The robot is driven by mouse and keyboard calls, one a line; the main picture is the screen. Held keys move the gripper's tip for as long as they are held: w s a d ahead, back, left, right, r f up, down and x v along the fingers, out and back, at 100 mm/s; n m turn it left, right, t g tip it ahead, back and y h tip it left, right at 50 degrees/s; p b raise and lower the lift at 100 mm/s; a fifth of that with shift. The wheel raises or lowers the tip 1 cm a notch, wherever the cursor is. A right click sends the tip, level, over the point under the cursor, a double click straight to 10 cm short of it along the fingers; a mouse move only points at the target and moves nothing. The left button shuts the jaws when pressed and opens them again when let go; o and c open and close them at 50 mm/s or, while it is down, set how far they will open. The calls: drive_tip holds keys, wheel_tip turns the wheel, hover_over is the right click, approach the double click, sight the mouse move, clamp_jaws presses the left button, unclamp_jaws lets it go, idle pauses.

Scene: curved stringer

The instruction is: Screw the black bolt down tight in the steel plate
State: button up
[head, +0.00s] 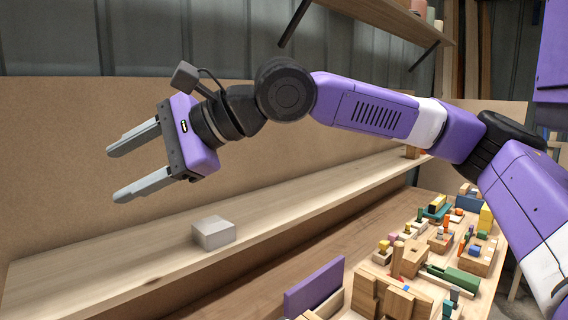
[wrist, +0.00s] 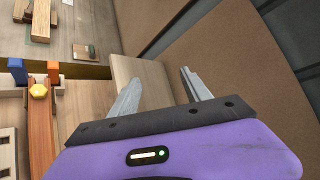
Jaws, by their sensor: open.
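My gripper (head: 112,175) is open and empty in the head view, held above a pale wooden shelf with its fingers pointing left. Its two grey fingers also show spread apart in the wrist view (wrist: 160,76), with nothing between them. I cannot make out a black bolt or a steel plate in either view. A plain light grey block (head: 213,233) sits on the shelf, below and to the right of the fingertips and apart from them; no bolt shows on it.
The long wooden shelf (head: 110,255) is mostly clear, with a brown back panel (head: 50,130) behind it. Lower right, a table holds several wooden and coloured blocks, with a purple panel (head: 314,288) near the front.

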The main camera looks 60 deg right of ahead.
drive_tip(key=s+d+f+m+g+h, duration=0.1)
drive_tip(key=s+d+f+g+h, duration=0.2)
drive_tip(key=f, duration=0.5)
drive_tip(key=s+d+f+m+g, duration=0.2)
drive_tip(key=s+d+f+g, duration=0.15)
drive_tip(key=f, duration=0.45)
drive_tip(key=s+d+f+g+h, duration=0.1)
drive_tip(key=s+d, duration=0.1)
drive_tip(key=s, duration=0.2)
drive_tip(key=s+d+f+g+h, duration=0.1)
drive_tip(key=s+d+f+g, duration=0.1)
drive_tip(key=s, duration=0.1)
drive_tip(key=s+d+f+m+g+h, duration=0.1)
drive_tip(key=s, duration=0.3)
drive_tip(key=shift+s+d+f+g, duration=0.25)
drive_tip(key=shift+s+d, duration=0.1)
drive_tip(key=shift+d, duration=0.05)
drive_tip(key=shift+s+f, duration=0.1)
drive_tip(key=shift+f, duration=3.75)
drive_tip(key=shift+m, duration=0.3)
clamp_jaws()
